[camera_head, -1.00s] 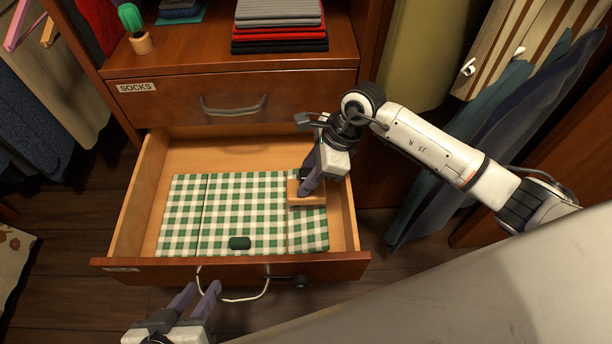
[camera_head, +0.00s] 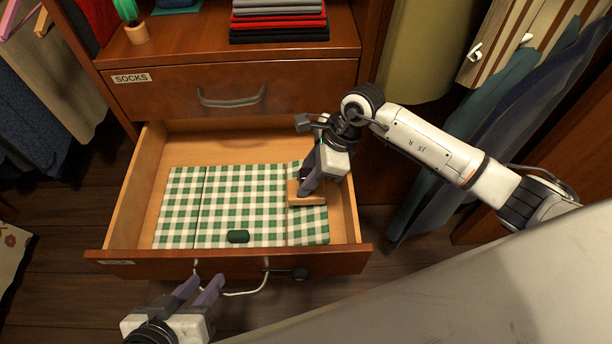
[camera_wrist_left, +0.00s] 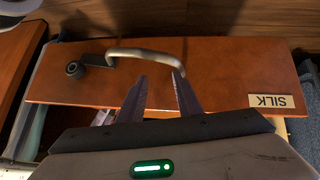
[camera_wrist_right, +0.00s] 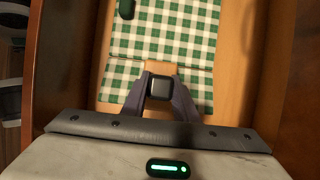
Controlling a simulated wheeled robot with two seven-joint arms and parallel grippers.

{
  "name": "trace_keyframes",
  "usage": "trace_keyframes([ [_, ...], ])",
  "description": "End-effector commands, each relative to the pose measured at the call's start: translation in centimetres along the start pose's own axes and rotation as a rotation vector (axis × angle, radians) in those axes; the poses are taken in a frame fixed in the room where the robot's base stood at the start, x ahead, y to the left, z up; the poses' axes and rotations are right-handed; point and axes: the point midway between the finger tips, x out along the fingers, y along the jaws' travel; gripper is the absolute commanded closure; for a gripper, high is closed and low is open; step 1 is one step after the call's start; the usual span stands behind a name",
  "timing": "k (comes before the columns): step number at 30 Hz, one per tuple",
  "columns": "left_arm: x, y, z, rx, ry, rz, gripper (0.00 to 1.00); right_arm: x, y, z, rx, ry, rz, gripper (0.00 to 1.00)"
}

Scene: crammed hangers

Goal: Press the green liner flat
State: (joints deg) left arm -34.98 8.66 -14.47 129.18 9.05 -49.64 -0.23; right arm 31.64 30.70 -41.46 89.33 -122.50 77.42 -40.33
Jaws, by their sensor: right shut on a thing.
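The green-and-white checked liner (camera_head: 240,205) lies in the open drawer. Two creases divide it into panels; one crease beside the block (camera_wrist_right: 195,66) looks slightly raised in the right wrist view. My right gripper (camera_head: 306,186) is over the liner's right panel, shut on the dark grip (camera_wrist_right: 160,85) of a wooden block (camera_head: 310,198). The block rests on or just above the panel; its underside is hidden. A dark green roll (camera_head: 238,236) lies on the liner near the drawer front. My left gripper (camera_head: 204,283) is open and empty by the drawer's handle (camera_wrist_left: 140,54).
The drawer front (camera_head: 170,262), labelled SILK in the left wrist view (camera_wrist_left: 271,101), carries a dark knob (camera_head: 299,274). The shut SOCKS drawer (camera_head: 180,100) is above. Folded clothes (camera_head: 280,22) and a cactus pot (camera_head: 137,33) stand on top. Hanging garments (camera_head: 470,140) are at right.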

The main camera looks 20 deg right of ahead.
Motion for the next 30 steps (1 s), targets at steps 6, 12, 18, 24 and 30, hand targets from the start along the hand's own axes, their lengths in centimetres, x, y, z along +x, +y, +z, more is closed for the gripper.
trace_keyframes([
  [6, 0.6, 0.1, -0.1, 0.018, -0.009, 0.013, 0.69, 0.9, -0.1, -0.4, 0.000, -0.002, -0.001, 1.00],
  [12, 0.9, 0.1, -0.4, 0.026, -0.014, 0.023, 0.69, 1.7, 0.0, -0.7, 0.000, -0.001, -0.001, 1.00],
  [18, 1.4, 1.0, 0.4, 0.032, -0.044, 0.048, 0.69, 2.4, 0.0, -1.0, 0.000, -0.001, 0.000, 1.00],
  [24, 1.6, 1.3, 0.6, 0.036, -0.056, 0.061, 0.69, 3.1, 0.0, -1.3, 0.000, -0.001, -0.001, 1.00],
  [30, 1.9, 1.7, 0.6, 0.027, -0.049, 0.076, 0.69, 3.9, -0.1, -1.6, 0.000, -0.002, -0.001, 1.00],
])
